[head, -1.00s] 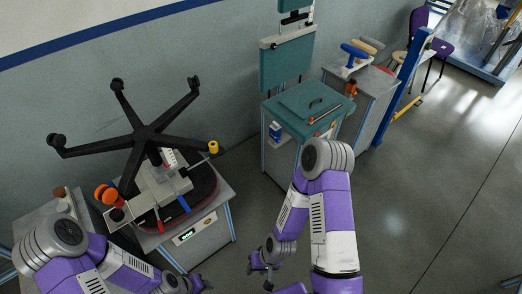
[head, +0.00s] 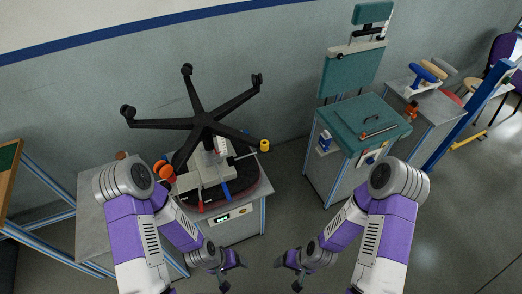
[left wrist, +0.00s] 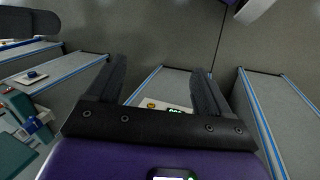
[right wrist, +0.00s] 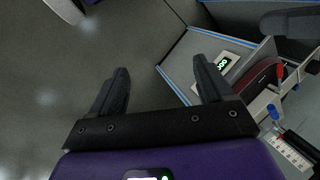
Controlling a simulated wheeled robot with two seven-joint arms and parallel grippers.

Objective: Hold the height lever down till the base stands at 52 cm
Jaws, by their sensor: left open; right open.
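A black five-armed chair base (head: 203,122) with casters stands upturned on a pale clamp mechanism (head: 205,172) over a dark red seat pad on a grey bench. A red handle (head: 201,206), a blue handle (head: 226,191), a yellow-ended rod (head: 264,146) and orange knobs (head: 163,170) stick out; I cannot tell which is the height lever. The bench's front has a green-lit readout (head: 222,218), too small to read. My left gripper (head: 234,272) is open and empty in front of the bench. My right gripper (head: 287,272) is open and empty, to its right.
A teal-topped cabinet (head: 362,125) stands right of the bench, with a gap of floor between. Beyond it is a grey cabinet (head: 438,112) with handled tools. A wall runs behind. The floor (head: 310,215) before the cabinets is clear.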

